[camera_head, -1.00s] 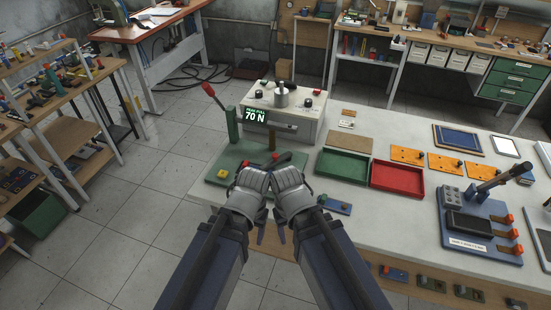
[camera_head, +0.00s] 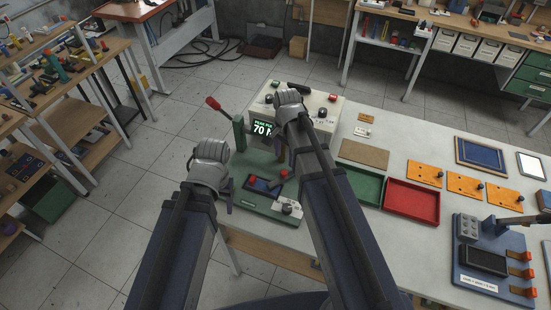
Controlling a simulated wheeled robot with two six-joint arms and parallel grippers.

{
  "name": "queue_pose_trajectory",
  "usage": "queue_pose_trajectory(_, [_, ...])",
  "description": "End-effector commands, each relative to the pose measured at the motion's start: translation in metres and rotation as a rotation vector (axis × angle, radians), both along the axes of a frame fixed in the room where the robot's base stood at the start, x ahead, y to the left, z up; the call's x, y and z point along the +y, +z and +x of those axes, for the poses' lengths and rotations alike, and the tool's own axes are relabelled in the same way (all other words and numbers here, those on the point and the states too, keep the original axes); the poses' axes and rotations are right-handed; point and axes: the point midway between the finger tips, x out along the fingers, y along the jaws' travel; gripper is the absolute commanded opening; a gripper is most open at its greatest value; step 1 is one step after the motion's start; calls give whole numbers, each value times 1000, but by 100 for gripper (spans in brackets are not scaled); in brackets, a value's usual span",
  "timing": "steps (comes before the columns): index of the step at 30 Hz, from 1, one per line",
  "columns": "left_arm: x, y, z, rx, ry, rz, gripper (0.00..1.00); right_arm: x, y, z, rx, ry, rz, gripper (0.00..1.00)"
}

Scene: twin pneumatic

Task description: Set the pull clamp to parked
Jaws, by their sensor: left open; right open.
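The tester box (camera_head: 328,110) has a display reading 70 N and stands on the table beyond my grippers. A lever with a red handle (camera_head: 213,103) rises from a green post at the left. My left gripper (camera_head: 222,195) is open at the left edge of the fixture. My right gripper (camera_head: 283,132) is open in front of the tester and covers part of its face. I cannot clearly make out the pull clamp there.
A green tray (camera_head: 358,184) and a red tray (camera_head: 412,202) lie to the right. Several orange plates (camera_head: 424,173) lie behind them. A blue fixture (camera_head: 490,262) with orange tabs stands at the far right. Open floor lies left of the table.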

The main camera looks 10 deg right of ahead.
Motion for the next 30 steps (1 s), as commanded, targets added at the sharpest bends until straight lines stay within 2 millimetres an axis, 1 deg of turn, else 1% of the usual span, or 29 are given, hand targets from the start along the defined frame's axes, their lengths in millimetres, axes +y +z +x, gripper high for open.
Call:
queue_pose_trajectory(5, [0, -3, 0, 0, 0, 0, 62, 0, -3, 0, 0, -1, 0, 62])
queue_pose_trajectory(11, [0, -15, 0, 0, -3, 0, 62, 0, -15, 0, 0, 0, 0, 62])
queue_pose_trajectory(24, [0, -68, 0, 0, -9, 2, 62, 0, -68, 0, 0, 2, 0, 62])
queue_pose_trajectory(27, [0, -76, 0, 0, -8, 2, 62, 0, -76, 0, 0, 2, 0, 62])
queue_pose_trajectory(30, [0, -79, 0, 0, -8, 2, 62, 0, -79, 0, 0, 2, 0, 62])
